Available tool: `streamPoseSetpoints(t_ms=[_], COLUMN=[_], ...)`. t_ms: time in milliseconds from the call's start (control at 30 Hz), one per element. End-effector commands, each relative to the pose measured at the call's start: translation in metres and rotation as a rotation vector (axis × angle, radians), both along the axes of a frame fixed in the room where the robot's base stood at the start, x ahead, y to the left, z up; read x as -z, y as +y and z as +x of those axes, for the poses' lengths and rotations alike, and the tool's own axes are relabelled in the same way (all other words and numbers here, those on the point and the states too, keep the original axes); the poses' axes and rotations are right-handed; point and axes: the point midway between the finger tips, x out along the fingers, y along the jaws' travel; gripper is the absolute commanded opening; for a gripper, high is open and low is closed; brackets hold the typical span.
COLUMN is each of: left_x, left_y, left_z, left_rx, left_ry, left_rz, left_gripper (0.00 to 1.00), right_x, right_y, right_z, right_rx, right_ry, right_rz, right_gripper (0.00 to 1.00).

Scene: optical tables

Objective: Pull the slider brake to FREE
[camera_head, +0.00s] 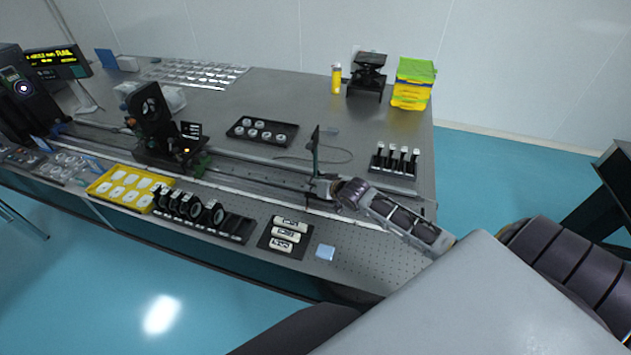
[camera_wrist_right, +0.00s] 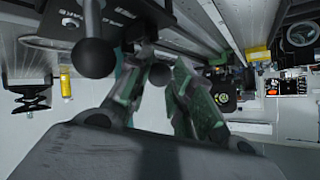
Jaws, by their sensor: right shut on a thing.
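My right gripper (camera_head: 326,187) reaches over the front rail (camera_head: 262,160) on the optical table, at the foot of an upright dark green plate. In the right wrist view its two fingers (camera_wrist_right: 160,78) stand on either side of a small dark ball knob (camera_wrist_right: 160,73), and the gripper is shut on it. A larger dark ball (camera_wrist_right: 95,58) shows nearer the camera, beside a dark plate (camera_wrist_right: 88,18) with white lettering too small to read surely. The brake's setting cannot be read. My left gripper is not in view.
A black optical mount (camera_head: 152,118) stands on the rail to the left. A tray with white-labelled cylinders (camera_head: 284,236) and a light blue pad (camera_head: 325,252) lie in front. A rack of small posts (camera_head: 396,160) stands behind right. A yellow-green bin stack (camera_head: 412,84) is at the back.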

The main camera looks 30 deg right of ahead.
Motion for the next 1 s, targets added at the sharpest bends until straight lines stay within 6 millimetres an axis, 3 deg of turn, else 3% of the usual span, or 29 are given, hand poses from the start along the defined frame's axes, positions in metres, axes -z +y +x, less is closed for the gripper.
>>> streamPoseSetpoints(t_ms=[967, 1000], left_x=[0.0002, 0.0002], left_y=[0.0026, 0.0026], left_z=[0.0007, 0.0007], left_rx=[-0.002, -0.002], left_ry=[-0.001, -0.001], left_rz=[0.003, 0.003], left_gripper=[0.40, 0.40], right_x=[0.0082, 0.0084], right_y=[0.0075, 0.0074], right_z=[-0.0066, -0.0066], right_rx=[-0.001, -0.001], right_ry=[-0.086, -0.085], right_rz=[-0.105, -0.104], right_gripper=[0.00, 0.25])
